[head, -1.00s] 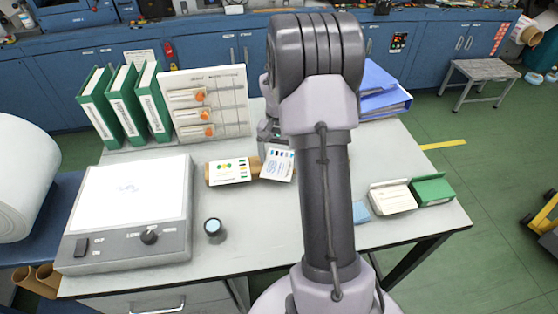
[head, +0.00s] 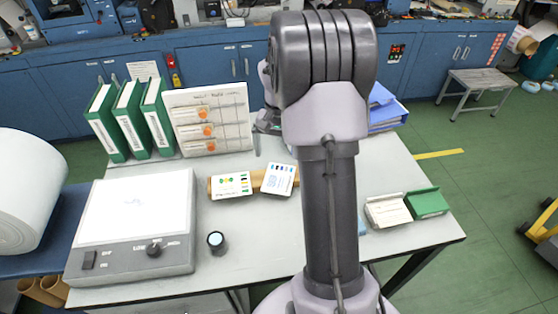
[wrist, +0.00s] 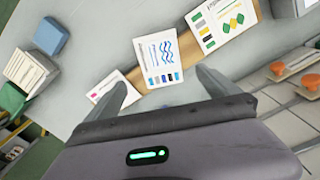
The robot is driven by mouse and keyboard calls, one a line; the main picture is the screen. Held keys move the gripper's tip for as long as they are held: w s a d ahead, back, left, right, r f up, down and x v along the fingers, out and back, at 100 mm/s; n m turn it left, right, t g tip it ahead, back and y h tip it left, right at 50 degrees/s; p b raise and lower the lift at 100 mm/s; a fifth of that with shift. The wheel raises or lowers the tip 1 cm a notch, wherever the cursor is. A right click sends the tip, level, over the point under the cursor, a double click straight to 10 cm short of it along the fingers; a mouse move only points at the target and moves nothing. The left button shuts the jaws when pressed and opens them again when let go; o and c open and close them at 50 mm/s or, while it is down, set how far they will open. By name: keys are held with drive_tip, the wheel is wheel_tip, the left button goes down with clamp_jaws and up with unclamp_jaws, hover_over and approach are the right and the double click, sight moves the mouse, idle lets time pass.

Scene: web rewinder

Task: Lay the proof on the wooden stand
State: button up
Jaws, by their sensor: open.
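The wooden stand (head: 254,187) is a long brown strip on the grey table, also in the wrist view (wrist: 183,67). A white proof with blue wavy lines and a row of colour patches (wrist: 160,55) lies on it, slightly tilted; the head view shows this proof (head: 278,179) too. Left of it in the head view is a card with green and yellow marks (head: 231,186), also in the wrist view (wrist: 220,22). A third card (wrist: 104,87) is partly behind a finger. My gripper (wrist: 164,82) is open, its fingers apart, the wavy-line proof just beyond. In the head view my arm hides its fingers.
A light box (head: 133,222) and a dark round knob-like jar (head: 217,243) stand at left. Green binders (head: 130,118) and a board with orange knobs (head: 207,120) stand behind. A green box (head: 427,204) with white cards is at right.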

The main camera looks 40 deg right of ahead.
drive_tip(key=s+a+r+n+t, duration=0.2)
drive_tip(key=s+a+r, duration=0.1)
drive_tip(key=a+r, duration=0.6)
drive_tip(key=s+a+r+n+t, duration=0.1)
drive_tip(key=s+a+r+n, duration=0.15)
drive_tip(key=a+r, duration=0.7)
drive_tip(key=s+a+f+n+t+y+b, duration=0.2)
drive_tip(key=s+a+f, duration=0.1)
drive_tip(key=s+a, duration=0.9)
drive_tip(key=shift+f+t, duration=0.4)
